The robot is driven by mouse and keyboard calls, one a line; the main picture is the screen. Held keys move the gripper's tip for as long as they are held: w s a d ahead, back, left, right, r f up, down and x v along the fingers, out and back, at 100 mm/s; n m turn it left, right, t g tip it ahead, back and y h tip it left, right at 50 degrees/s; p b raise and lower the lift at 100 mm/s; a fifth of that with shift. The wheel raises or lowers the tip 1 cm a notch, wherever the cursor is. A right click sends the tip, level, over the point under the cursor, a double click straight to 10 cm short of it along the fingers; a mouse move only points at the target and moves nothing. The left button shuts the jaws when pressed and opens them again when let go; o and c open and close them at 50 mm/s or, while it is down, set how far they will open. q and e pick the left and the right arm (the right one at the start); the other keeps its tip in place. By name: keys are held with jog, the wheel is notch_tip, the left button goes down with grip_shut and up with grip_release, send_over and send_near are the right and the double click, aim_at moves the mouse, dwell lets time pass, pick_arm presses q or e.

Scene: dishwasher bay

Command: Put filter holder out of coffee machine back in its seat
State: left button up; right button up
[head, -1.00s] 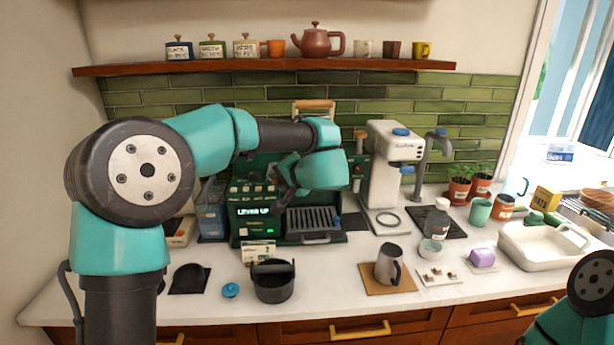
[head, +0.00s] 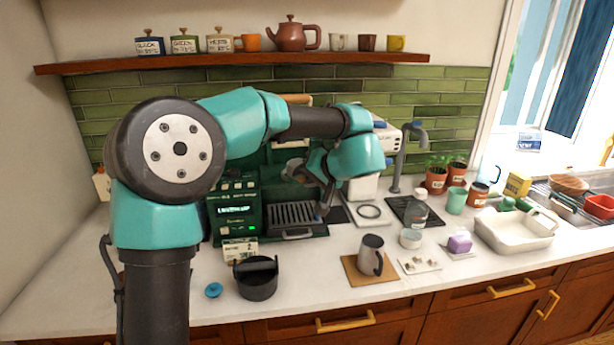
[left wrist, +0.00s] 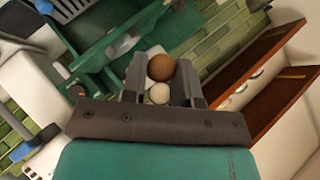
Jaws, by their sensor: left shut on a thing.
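The green coffee machine (head: 236,212) stands against the tiled wall, with its drip tray (head: 295,213) to the right of its display. My left gripper (head: 327,195) is in front of the machine's right side, above the tray's right edge. In the left wrist view its fingers (left wrist: 164,82) are closed about the filter holder, of which a round brown end (left wrist: 161,67) and a pale round part show between them. The rest of the holder is mostly hidden by the gripper and arm. I cannot tell whether it touches the machine's seat. My right gripper is out of view.
A white appliance (head: 365,185) stands close right of my left gripper. A black knock bin (head: 257,283), a metal jug (head: 371,256) on a brown mat and a small card (head: 240,250) are in front. Bare counter (head: 312,290) lies between bin and mat.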

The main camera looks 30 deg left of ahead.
pick_arm(q)
jog(key=shift+w+a+f, duration=0.35)
jog(key=shift+w+a, duration=0.25)
jog(key=shift+w, duration=0.2)
jog(key=shift+w+a+f, duration=0.3)
jog(key=shift+w+a, duration=0.35)
jog(key=shift+w, duration=0.1)
jog(key=shift+w+a+f, duration=0.35)
jog(key=shift+w+a, duration=0.25)
jog(key=shift+w, duration=0.2)
jog(key=shift+w+a+f, duration=0.9)
jog(key=shift+w+f, duration=0.1)
jog(key=shift+w, duration=0.2)
jog(key=shift+w+a+f, duration=0.9)
jog(key=shift+w+f, duration=0.1)
jog(key=shift+w, duration=0.2)
jog(key=shift+f, duration=0.3)
jog(key=o, duration=1.1)
jog(key=shift+d, duration=0.1)
